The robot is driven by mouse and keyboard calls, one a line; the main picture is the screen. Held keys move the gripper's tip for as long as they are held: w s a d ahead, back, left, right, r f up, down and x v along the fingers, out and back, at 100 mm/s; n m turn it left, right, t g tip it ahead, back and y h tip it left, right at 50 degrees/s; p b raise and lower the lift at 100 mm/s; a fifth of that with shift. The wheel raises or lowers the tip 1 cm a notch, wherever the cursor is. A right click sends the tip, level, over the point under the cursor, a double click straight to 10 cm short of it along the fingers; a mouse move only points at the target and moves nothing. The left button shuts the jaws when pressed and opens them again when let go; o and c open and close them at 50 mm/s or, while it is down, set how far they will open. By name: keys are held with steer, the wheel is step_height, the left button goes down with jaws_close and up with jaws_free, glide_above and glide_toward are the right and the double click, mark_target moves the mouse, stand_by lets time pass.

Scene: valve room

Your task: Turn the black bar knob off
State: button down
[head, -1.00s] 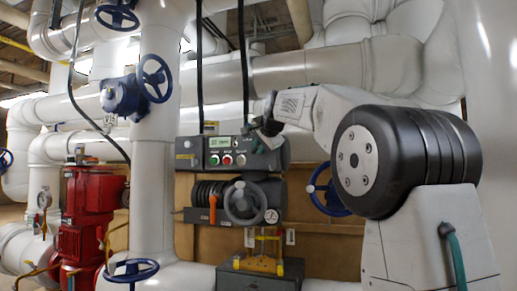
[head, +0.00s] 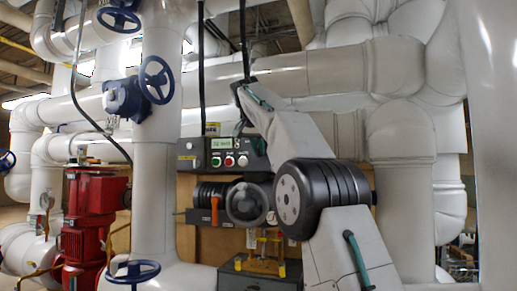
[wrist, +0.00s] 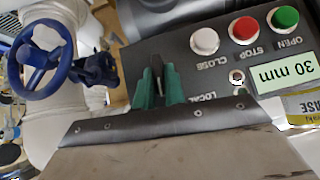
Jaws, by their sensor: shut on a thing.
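The black bar knob (wrist: 157,68) shows in the wrist view as a dark upright bar between the two green fingers of my gripper (wrist: 159,88). The fingers are shut on it, one on each side, and hide its lower part. The knob is on the dark control panel (wrist: 140,52), beside the "LOCAL" label. In the head view my gripper (head: 238,129) is at the upper right part of the panel (head: 186,155). The knob cannot be made out there behind my gripper and forearm.
Below the panel are a grey handwheel (head: 247,203) and an orange lever (head: 214,211). A blue valve wheel (head: 157,80) and white pipe stand left.

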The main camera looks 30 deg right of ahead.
steer(key=shift+f+g, duration=0.1)
steer(key=shift+g, duration=0.2)
stand_by(0.4)
steer(key=c, duration=1.5)
jaws_free()
steer(key=s+a+r, duration=0.1)
steer(key=s+a, duration=0.2)
steer(key=a, duration=0.1)
steer(key=s+a+r, duration=0.1)
steer(key=s+a, duration=0.2)
steer(key=a, duration=0.1)
steer(key=s+a+r, duration=0.1)
steer(key=s+a, duration=0.2)
steer(key=a, duration=0.1)
steer(key=shift+s+a+r, duration=0.15)
steer(key=shift+s+r, duration=0.15)
